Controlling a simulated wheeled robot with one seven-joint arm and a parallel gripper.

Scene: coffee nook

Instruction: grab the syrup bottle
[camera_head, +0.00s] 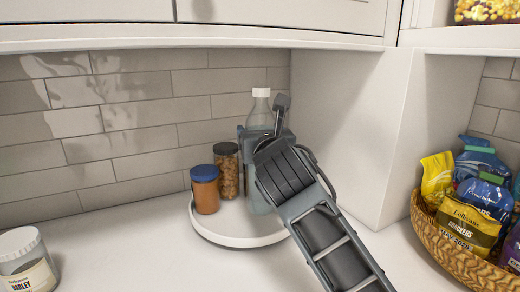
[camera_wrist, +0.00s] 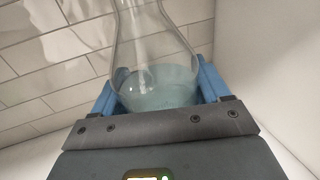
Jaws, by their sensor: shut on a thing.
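The syrup bottle (camera_head: 261,108) is clear with a white cap and stands upright at the back right of a round white tray (camera_head: 238,241). In the wrist view the clear bottle (camera_wrist: 158,75) shows pale bluish contents, and its cap is out of frame. My gripper (camera_head: 262,135) is shut on the bottle, with its blue fingers on either side of it; they also show in the wrist view (camera_wrist: 160,92). My gripper and arm hide part of the bottle in the head view. I cannot tell whether the bottle's base touches the tray.
An orange jar with a blue lid (camera_head: 205,190) and a dark-lidded jar of nuts (camera_head: 227,170) stand left of the bottle. A barley jar (camera_head: 25,262) is at far left. A white cabinet side (camera_head: 345,130) rises close on the right, before a wicker basket of snacks (camera_head: 450,246).

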